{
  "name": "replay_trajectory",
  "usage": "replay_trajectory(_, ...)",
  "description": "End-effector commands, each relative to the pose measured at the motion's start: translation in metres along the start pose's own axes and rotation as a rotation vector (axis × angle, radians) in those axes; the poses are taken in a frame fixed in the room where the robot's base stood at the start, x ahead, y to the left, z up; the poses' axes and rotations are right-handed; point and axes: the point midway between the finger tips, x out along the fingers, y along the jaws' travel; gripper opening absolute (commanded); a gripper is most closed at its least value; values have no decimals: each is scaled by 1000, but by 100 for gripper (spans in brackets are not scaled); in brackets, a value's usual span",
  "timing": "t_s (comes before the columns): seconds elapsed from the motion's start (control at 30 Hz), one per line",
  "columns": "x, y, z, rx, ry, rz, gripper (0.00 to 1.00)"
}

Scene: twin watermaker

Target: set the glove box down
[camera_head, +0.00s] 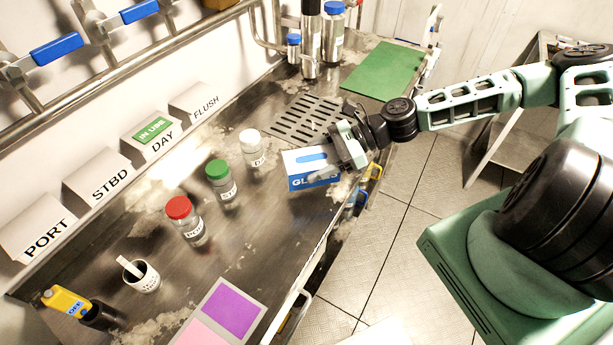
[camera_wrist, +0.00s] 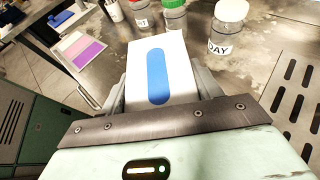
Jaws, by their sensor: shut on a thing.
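The glove box (camera_head: 305,168) is a white and blue carton with "GLO" lettering showing on its side. My gripper (camera_head: 338,160) is shut on it, near the front edge of the metal counter. In the wrist view the glove box (camera_wrist: 158,72) sits between the two fingers of my gripper (camera_wrist: 160,95), its white top with a blue oval facing the camera. I cannot tell whether its underside touches the counter (camera_head: 262,232).
Bottles with white (camera_head: 252,147), green (camera_head: 220,180) and red (camera_head: 184,220) caps stand left of the box. A slotted drain (camera_head: 305,120) and green mat (camera_head: 383,69) lie behind it. A white cup (camera_head: 142,276) and a purple-pink card (camera_head: 232,308) are at the near end.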

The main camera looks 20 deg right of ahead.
Motion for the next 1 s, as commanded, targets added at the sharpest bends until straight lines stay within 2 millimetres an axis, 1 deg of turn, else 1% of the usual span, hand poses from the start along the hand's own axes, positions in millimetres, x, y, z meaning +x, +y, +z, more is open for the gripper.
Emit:
replay_trajectory(0.17,6,0,-15,1,-1,1,36)
replay_trajectory(0.4,19,0,-44,1,-2,-1,36)
replay_trajectory(0.47,21,0,-48,0,-2,1,36)
replay_trajectory(0.87,23,0,-55,-1,1,1,36)
replay_trajectory(0.9,23,0,-55,-1,1,1,72)
replay_trajectory(0.93,23,0,-55,-1,1,1,80)
replay_trajectory(0.97,23,0,-55,-1,1,1,85)
replay_trajectory(1.0,23,0,-55,-1,1,1,85)
